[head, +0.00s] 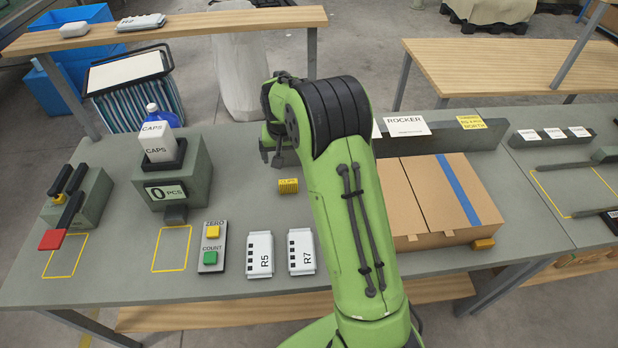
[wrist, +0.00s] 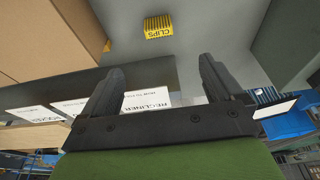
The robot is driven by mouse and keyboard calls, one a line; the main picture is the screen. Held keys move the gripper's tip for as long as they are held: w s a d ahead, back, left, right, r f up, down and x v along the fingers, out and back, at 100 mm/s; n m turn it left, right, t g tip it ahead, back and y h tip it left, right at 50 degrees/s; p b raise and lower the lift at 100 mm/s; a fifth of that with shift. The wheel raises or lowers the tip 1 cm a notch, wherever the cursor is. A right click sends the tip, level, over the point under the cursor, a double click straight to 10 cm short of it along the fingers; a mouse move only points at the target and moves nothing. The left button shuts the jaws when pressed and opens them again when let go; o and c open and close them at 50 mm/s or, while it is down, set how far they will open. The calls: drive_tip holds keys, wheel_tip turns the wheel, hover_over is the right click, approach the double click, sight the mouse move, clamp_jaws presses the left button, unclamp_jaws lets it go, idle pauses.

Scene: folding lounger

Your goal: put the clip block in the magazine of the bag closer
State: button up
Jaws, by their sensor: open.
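The clip block (head: 288,186) is a small yellow block marked CLIPS, lying on the grey table just left of my arm. It also shows in the wrist view (wrist: 158,27), beyond the fingertips and roughly centred between them. My gripper (head: 279,158) is open and empty, behind and above the clip block; the arm partly hides it. My gripper's two dark fingers (wrist: 161,74) stand apart in the wrist view. What looks like the bag closer (head: 84,195) is a grey-green device at the table's left, with a red-ended lever and a yellow piece on top. I cannot make out its magazine clearly.
A counter with a white CAPS box (head: 158,140) stands between the closer and the clip block. A button panel (head: 212,247) and pouches R5 (head: 260,255) and R7 (head: 301,251) lie in front. A cardboard box (head: 430,200) is right of my arm. A wooden shelf (head: 180,27) runs behind.

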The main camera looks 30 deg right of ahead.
sight(288, 181)
drive_tip(key=x, duration=1.6)
drive_tip(key=shift+d+f+b, duration=0.15)
drive_tip(key=shift+f+b, duration=0.1)
drive_tip(key=shift+b, duration=0.15)
drive_tip(key=shift+c, duration=0.2)
drive_tip(key=shift+r, duration=0.15)
drive_tip(key=c, duration=1.2)
